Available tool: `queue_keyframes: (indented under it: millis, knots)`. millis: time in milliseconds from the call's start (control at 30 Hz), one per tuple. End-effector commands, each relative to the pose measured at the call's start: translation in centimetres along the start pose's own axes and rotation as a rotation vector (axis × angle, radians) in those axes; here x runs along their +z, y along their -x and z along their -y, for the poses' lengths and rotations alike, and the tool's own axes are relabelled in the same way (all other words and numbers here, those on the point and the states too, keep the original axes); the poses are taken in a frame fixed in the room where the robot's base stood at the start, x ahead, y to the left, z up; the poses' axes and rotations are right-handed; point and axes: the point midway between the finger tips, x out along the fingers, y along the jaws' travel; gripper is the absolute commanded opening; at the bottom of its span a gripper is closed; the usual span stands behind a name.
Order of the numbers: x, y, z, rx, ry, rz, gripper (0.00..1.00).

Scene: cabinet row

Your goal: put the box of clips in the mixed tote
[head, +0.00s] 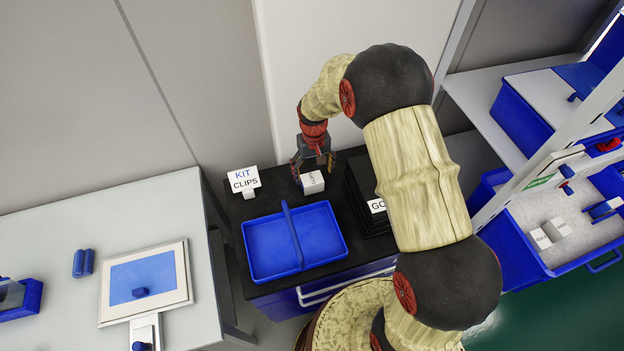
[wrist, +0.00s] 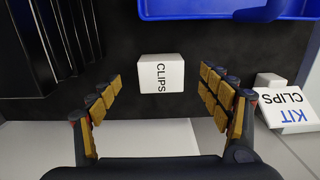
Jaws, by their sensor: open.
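The box of clips (head: 313,182) is a small white block lettered CLIPS, standing on the black top of a cabinet. In the wrist view the box (wrist: 161,73) lies ahead of my gripper (wrist: 162,82), in line with the space between the fingers, with gaps on both sides. My gripper (head: 311,164) is open and empty, pointing down just above the box in the head view. No tote's label reads as mixed. An open blue tote (head: 511,250) with white boxes and other mixed items stands at the right; I cannot tell if it is the mixed tote.
A blue divided tray (head: 262,268) is in front of the box. A KIT CLIPS sign (head: 243,180) stands to the left, and a black stacked tray (head: 362,213) with a partly hidden label to the right. Another blue tote (head: 518,122) sits on the right shelf.

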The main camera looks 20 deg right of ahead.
Motion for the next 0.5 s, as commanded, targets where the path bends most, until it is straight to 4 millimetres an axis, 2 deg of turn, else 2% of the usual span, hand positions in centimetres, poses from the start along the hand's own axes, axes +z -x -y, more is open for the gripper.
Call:
queue_keyframes:
  millis: [100,500]
  knots:
    - [-1.2,-0.4,0.0,0.0,0.0,-0.025,0.78]
    - [-1.2,-4.0,0.1,0.0,0.0,-0.025,0.78]
